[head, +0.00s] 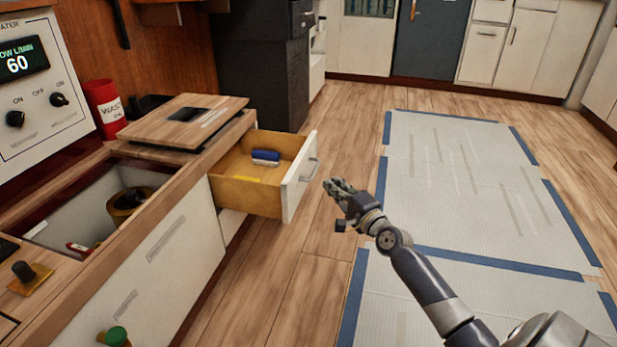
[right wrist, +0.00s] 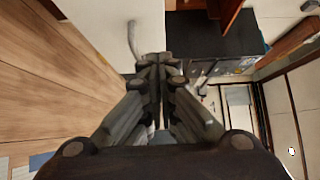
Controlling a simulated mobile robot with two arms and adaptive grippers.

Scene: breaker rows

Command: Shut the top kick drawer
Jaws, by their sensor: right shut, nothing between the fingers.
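The drawer (head: 292,186) stands pulled out from the wooden-topped cabinet on the left in the head view. It has a white front with a metal handle and a light wood inside. A blue item (head: 265,157) and something yellow lie in it. My right gripper (head: 332,186) is shut and empty, just right of the drawer front and apart from it in the head view. In the right wrist view, the shut fingers (right wrist: 158,75) point toward a white panel with a curved handle (right wrist: 132,40). My left gripper is not in view.
The counter (head: 190,172) has an open well with items in it. A wooden board (head: 160,125) and a red container (head: 103,107) are near its back. A dark cabinet (head: 255,70) stands behind the drawer. Taped white sheeting (head: 460,190) covers the floor at right; bare wood floor lies between.

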